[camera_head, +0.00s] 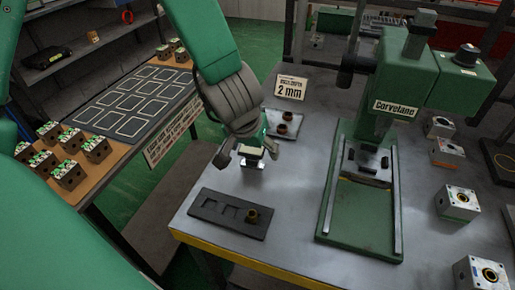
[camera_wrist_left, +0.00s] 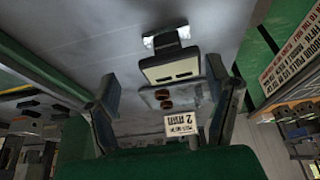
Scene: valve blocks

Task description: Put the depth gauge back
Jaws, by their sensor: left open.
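A small upright piece that looks like the depth gauge (camera_head: 252,164), with a pale top and shiny metal lower part, is at the grey bench under my left gripper (camera_head: 247,154). My left gripper is open, with one finger on each side of the piece and gaps visible in the wrist view. I cannot tell whether the piece stands on the bench. My right gripper is not in view.

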